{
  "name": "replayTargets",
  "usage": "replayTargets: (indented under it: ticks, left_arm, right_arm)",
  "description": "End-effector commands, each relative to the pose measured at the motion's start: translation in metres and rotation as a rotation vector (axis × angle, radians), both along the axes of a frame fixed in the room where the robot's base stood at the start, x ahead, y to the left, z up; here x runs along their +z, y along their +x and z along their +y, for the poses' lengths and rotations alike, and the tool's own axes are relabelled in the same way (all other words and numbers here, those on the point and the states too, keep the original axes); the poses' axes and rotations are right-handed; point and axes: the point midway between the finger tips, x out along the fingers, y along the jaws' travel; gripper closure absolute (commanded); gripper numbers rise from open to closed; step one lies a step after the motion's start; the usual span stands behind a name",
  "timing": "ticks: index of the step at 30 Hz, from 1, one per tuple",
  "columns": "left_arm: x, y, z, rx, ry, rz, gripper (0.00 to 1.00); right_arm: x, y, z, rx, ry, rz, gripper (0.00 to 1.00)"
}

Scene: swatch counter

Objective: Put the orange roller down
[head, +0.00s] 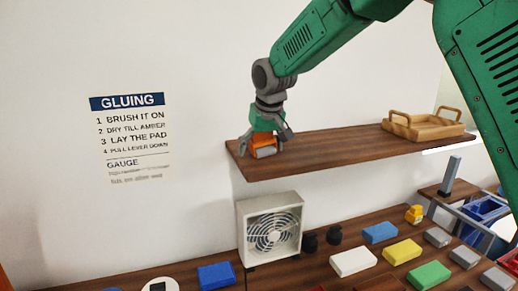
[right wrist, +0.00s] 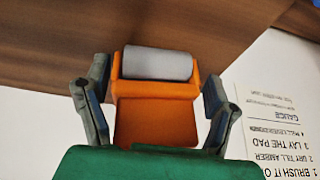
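The orange roller (head: 264,146) is at the left end of the wooden wall shelf (head: 340,148) and appears to rest on it. In the right wrist view it shows as an orange body (right wrist: 155,118) with a grey cylinder at its far end. My right gripper (head: 265,140) is over it, with its fingers spread on either side. In the right wrist view, thin gaps show between the fingers and the orange body, so the gripper (right wrist: 157,95) looks open around it. The roller's underside is hidden. My left gripper is not in view.
A wooden tray (head: 424,125) stands at the shelf's right end, with bare shelf between it and the roller. Below are a white fan (head: 270,229) and a counter with coloured blocks, including a yellow one (head: 402,251). A gluing sign (head: 133,138) hangs on the wall.

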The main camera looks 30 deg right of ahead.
Motion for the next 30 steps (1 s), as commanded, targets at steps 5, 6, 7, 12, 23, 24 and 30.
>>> replayTargets:
  ticks: [5, 6, 7, 12, 23, 24, 30]
  left_arm:
    - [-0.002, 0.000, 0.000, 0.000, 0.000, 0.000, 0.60]
    - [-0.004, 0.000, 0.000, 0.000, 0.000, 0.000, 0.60]
    - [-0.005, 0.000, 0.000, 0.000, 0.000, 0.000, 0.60]
    - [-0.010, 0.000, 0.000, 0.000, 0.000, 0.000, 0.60]
    - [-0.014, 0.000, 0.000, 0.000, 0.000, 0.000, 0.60]
    - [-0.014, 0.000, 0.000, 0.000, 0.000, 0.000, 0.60]
    - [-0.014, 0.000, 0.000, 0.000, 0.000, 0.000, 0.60]
  right_arm:
    - [0.027, -0.004, 0.002, 0.000, 0.000, -0.011, 0.24]
    - [0.035, -0.008, 0.002, 0.001, -0.001, -0.011, 0.24]
    - [0.042, -0.011, 0.003, 0.001, 0.000, -0.012, 0.24]
    - [0.078, -0.026, 0.007, 0.000, 0.000, -0.012, 0.24]
    - [0.121, -0.042, 0.011, 0.001, 0.000, -0.009, 0.24]
    - [0.122, -0.043, 0.011, 0.001, 0.000, -0.008, 0.24]
    - [0.123, -0.044, 0.011, 0.001, 0.000, -0.007, 0.24]
